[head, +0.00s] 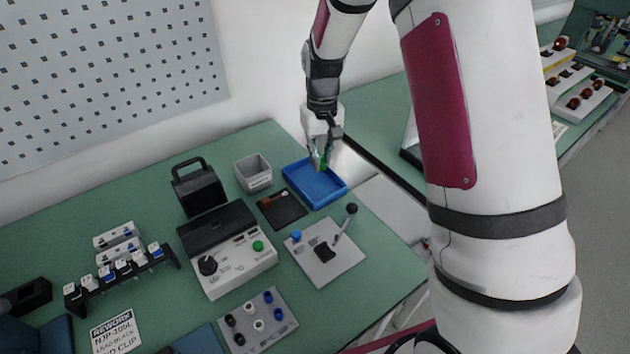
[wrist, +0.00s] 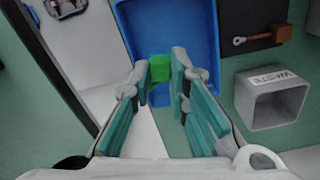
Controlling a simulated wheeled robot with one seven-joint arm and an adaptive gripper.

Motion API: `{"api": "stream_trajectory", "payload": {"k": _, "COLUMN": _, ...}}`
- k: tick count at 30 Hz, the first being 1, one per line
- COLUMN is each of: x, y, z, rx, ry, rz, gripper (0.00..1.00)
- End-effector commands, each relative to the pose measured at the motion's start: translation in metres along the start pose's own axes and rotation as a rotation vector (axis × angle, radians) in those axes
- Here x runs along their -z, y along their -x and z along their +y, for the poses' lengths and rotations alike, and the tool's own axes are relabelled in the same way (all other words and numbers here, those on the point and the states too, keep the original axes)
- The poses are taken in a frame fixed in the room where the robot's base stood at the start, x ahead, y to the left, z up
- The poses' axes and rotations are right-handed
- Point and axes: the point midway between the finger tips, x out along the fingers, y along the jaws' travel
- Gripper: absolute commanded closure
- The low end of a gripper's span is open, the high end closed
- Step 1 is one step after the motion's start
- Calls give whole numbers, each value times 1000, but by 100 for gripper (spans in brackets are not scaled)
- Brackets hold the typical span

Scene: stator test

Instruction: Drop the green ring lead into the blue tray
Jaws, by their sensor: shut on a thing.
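My gripper (head: 319,158) is shut on the green ring lead, over the back edge of the blue tray (head: 335,193). In the wrist view the green ring lead (wrist: 160,68) shows as a green block between the fingertips of my gripper (wrist: 161,80). The blue tray (wrist: 168,30) lies below and beyond it. In the head view only a small bit of green (head: 324,162) shows at the fingertips. The lead's ring end is not clearly visible. The visible tray floor is bare.
A grey waste bin (head: 254,174) stands left of the tray and also shows in the wrist view (wrist: 270,101). A black mat (head: 291,214) with a brown-ended lead (wrist: 262,37) lies beside the tray. A plate with an upright lever (head: 343,222) is in front.

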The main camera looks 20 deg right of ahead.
Motion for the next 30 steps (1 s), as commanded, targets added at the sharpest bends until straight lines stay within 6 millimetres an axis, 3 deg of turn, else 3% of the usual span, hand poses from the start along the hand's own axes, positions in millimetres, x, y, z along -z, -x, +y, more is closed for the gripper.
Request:
{"api": "stream_trajectory", "payload": {"k": 6, "x": 0, "y": -22, "z": 0, "rx": 0, "ry": 0, "rz": -1, "gripper": 100}}
{"api": "stream_trajectory", "payload": {"k": 15, "x": 0, "y": -24, "z": 0, "rx": 0, "ry": -1, "rz": 1, "gripper": 100}}
{"api": "stream_trajectory", "payload": {"k": 16, "x": 0, "y": -24, "z": 0, "rx": 0, "ry": -1, "rz": 1, "gripper": 80}}
{"api": "stream_trajectory", "payload": {"k": 18, "x": 0, "y": -24, "z": 0, "rx": 0, "ry": -1, "rz": 1, "gripper": 64}}
{"api": "stream_trajectory", "payload": {"k": 19, "x": 0, "y": -24, "z": 0, "rx": 0, "ry": -1, "rz": 1, "gripper": 61}}
{"api": "stream_trajectory", "payload": {"k": 30, "x": 0, "y": -19, "z": 0, "rx": 0, "ry": -1, "rz": 2, "gripper": 61}}
